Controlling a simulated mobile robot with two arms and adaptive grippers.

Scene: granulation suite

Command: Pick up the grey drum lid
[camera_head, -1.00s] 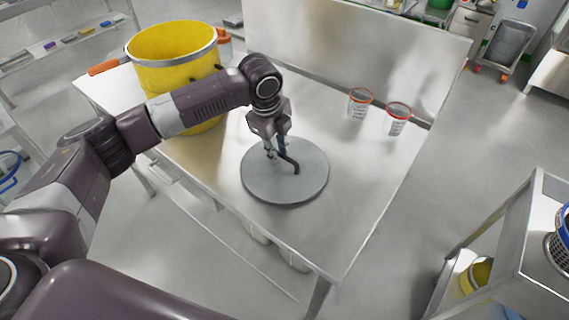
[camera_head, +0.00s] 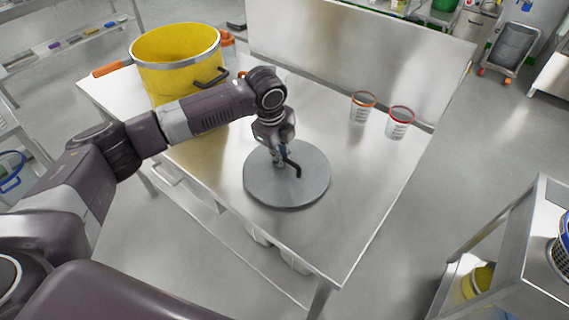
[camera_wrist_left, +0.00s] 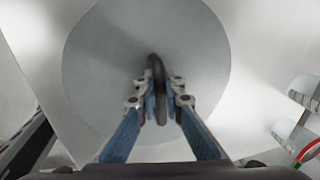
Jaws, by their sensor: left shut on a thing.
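The grey drum lid (camera_head: 310,187) is a flat round disc with a black bent handle (camera_head: 294,167) on top. It lies flat at the front part of the steel table; I cannot tell whether it touches the tabletop. My left gripper (camera_head: 281,160) is above the lid's middle, shut on the handle. In the left wrist view the lid (camera_wrist_left: 90,60) fills the middle. There the gripper's blue-padded fingers (camera_wrist_left: 160,100) close on both sides of the black handle (camera_wrist_left: 156,72). My right gripper does not show.
A large yellow drum (camera_head: 177,72) stands at the table's back left. Two clear containers with red rims (camera_head: 362,108) (camera_head: 399,123) stand towards the back right. The steel table (camera_head: 345,215) is bare around the lid. A steel cart (camera_head: 520,240) stands at the lower right.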

